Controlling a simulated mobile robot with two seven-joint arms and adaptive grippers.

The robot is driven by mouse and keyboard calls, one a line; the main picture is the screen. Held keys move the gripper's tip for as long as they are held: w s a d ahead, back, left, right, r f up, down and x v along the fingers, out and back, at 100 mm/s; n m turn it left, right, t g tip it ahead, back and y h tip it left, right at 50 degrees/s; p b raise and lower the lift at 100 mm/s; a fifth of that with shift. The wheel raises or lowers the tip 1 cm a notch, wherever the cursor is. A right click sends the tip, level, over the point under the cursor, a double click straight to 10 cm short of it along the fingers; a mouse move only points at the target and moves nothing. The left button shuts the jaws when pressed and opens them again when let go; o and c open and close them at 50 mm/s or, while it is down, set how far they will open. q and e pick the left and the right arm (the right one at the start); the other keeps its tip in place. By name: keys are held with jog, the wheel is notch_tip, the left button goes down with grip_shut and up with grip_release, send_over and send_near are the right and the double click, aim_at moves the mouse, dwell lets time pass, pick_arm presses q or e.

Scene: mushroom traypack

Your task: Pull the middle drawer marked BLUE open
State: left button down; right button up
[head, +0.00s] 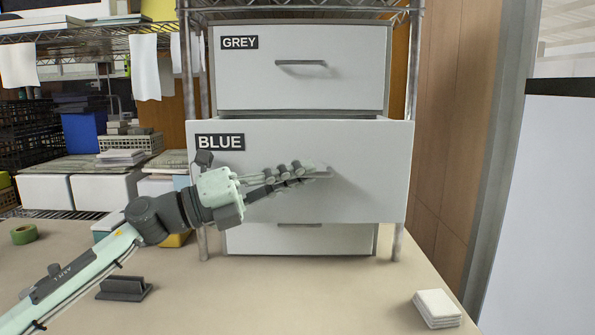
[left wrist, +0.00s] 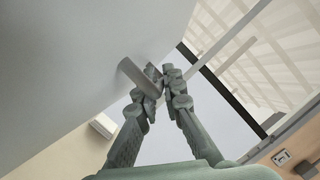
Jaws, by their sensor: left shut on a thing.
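The white middle drawer (head: 370,150) carries a black BLUE label (head: 220,142). Its front stands out from the cabinet, ahead of the drawers above and below, so it is partly open. My left gripper (head: 318,172) is shut on the drawer's handle (head: 325,174), which the fingers mostly hide in the head view. In the left wrist view the handle (left wrist: 136,76) sticks out from the drawer front (left wrist: 60,70) and runs to the fingertips (left wrist: 163,82). My right gripper is not in view.
The GREY drawer (head: 345,80) above looks shut, and a lower drawer (head: 260,240) shows beneath. A dark grey holder (head: 124,289), green tape (head: 24,234) and a stack of white tiles (head: 437,308) rest on the beige surface. Its front middle is clear.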

pick_arm(q)
jog(key=c, duration=1.9)
grip_release()
jog(key=v, duration=1.2)
jog(key=shift+f, duration=0.1)
